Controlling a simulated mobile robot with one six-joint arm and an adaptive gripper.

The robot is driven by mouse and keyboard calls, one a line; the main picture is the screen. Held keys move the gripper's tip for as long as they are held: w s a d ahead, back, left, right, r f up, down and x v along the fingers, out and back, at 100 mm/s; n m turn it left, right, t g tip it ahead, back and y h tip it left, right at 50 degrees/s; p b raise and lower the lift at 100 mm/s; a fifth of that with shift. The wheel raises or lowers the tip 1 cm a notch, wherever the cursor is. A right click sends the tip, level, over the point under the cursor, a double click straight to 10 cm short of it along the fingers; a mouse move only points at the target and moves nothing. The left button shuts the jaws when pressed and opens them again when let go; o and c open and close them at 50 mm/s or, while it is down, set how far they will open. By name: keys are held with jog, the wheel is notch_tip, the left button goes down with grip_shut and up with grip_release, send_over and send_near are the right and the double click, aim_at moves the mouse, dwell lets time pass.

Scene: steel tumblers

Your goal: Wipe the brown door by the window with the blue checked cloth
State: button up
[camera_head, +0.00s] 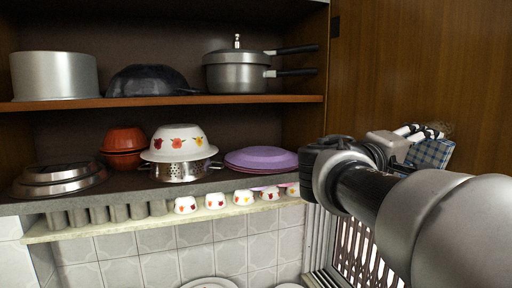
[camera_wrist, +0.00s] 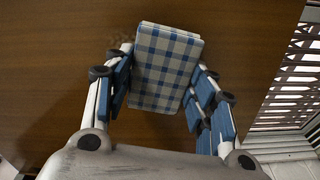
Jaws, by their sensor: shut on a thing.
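The blue checked cloth (camera_wrist: 162,70) is a folded pad with blue and white squares. It sits between the fingers of my gripper (camera_wrist: 160,90), which is shut on it. In the head view the cloth (camera_head: 430,153) shows at the right, just past my gripper (camera_head: 425,138). The brown door (camera_head: 420,60) is a wide wood panel filling the right of the head view, and it fills most of the wrist view behind the cloth. The cloth is close to the door; I cannot tell whether they touch. My arm hides the lower part of the door.
The window (camera_head: 362,250) with white bars is below my arm, and its slats (camera_wrist: 290,80) show at the right of the wrist view. On the left, shelves hold a pressure cooker (camera_head: 225,72), a white bowl (camera_head: 180,143), purple plates (camera_head: 262,159) and several steel tumblers (camera_head: 100,214).

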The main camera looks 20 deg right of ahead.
aim_at(443, 143)
jog(key=shift+s+d+b, duration=0.3)
jog(key=shift+s+b, duration=0.35)
jog(key=shift+s, duration=0.3)
jog(key=shift+s+d+b, duration=0.3)
jog(key=shift+s+b, duration=0.35)
jog(key=shift+s, duration=0.3)
jog(key=shift+w+a, duration=0.15)
jog(key=shift+w, duration=0.3)
jog(key=shift+w+a+r+p, duration=0.75)
jog(key=shift+w+r, duration=0.45)
jog(key=shift+w, duration=2.1)
jog(key=shift+s+d+f+b, duration=0.1)
jog(key=shift+s+d+b, duration=0.2)
jog(key=shift+s+b, duration=0.75)
jog(key=shift+s+d+r+b, duration=0.1)
jog(key=shift+s+d+b, duration=0.35)
jog(key=shift+s, duration=1.05)
jog(key=shift+s+d+f+b, duration=0.1)
jog(key=shift+s+b, duration=0.85)
jog(key=shift+s, duration=0.3)
